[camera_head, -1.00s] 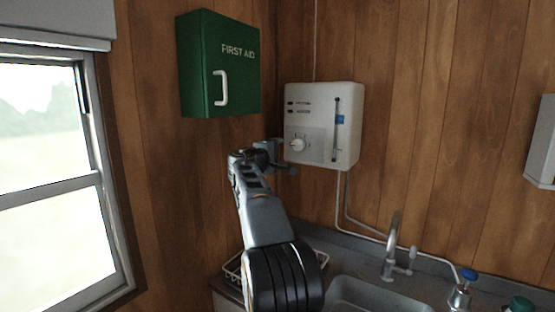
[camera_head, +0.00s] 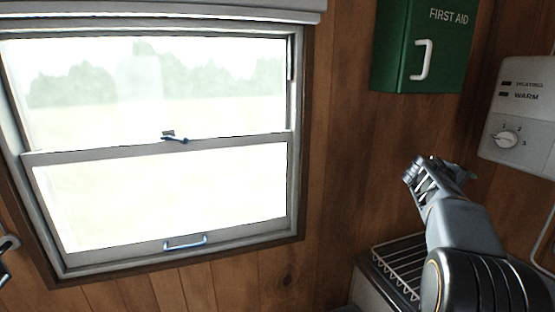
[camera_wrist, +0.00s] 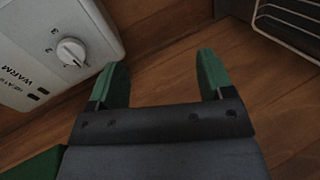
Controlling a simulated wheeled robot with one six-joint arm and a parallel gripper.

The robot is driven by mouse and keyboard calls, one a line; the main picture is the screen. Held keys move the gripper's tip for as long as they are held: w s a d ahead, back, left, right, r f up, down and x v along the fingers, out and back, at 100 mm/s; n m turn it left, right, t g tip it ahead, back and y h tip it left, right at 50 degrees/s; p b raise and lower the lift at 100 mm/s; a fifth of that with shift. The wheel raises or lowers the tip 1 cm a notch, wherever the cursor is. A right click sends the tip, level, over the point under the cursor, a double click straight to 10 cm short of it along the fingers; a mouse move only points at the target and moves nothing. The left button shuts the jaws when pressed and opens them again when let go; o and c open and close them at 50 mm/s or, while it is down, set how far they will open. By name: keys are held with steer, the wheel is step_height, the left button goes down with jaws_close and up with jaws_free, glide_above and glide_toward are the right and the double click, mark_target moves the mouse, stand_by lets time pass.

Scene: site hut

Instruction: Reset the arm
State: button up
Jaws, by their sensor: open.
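My gripper (camera_wrist: 160,68) is open and empty in the wrist view, with its two green fingers apart and only the wood wall behind them. In the head view my gripper (camera_head: 467,174) is at the end of my raised arm at the right, partly hidden by the wrist. It is below the green first aid box (camera_head: 440,60) and left of the white water heater (camera_head: 524,110). The heater's dial (camera_wrist: 71,52) is left of the fingers in the wrist view, and I see no contact.
A wire rack (camera_head: 398,262) lies on the counter below my arm. The wall between window and box is clear.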

steer(key=s+a+f+y, duration=0.4)
steer(key=s+a+f, duration=0.2)
steer(key=a, duration=0.5)
steer(key=s+a+f+m+y, duration=0.1)
steer(key=s+a+f+y, duration=0.3)
steer(key=s+a, duration=0.6)
steer(key=s+a+f+m+y, duration=0.1)
steer(key=s+a+f+y, duration=0.4)
steer(key=a, duration=0.8)
steer(key=shift+s+a+f, duration=0.25)
steer(key=shift+s+f, duration=1.2)
steer(key=shift+f, duration=0.45)
